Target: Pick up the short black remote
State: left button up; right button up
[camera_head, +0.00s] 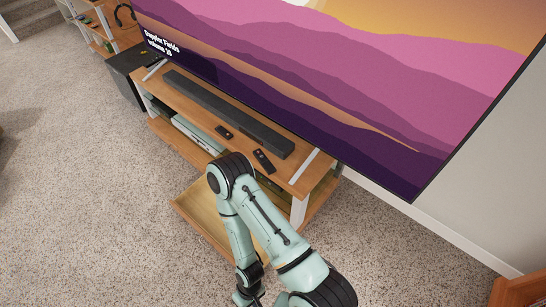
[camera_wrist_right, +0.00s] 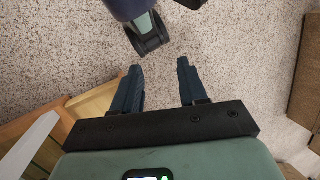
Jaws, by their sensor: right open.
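The short black remote (camera_head: 224,132) lies on the wooden TV stand, in front of the soundbar, in the head view. A longer black remote (camera_head: 264,161) lies to its right, nearer the stand's right end. My right arm reaches in from the bottom right and folds back down, so its wrist is near the bottom edge, well away from both remotes. No remote shows in that view. My left gripper is in neither view.
The TV stand (camera_head: 176,98) carries a long black soundbar (camera_head: 230,113). A large screen (camera_head: 370,85) hangs close above and behind it. A pale wooden panel (camera_head: 190,208) juts out low at the stand's front. Carpet (camera_head: 90,210) to the left is clear.

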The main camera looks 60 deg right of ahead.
aim_at(264, 159)
jog(key=k+l, duration=0.65)
jog(key=l, duration=1.15)
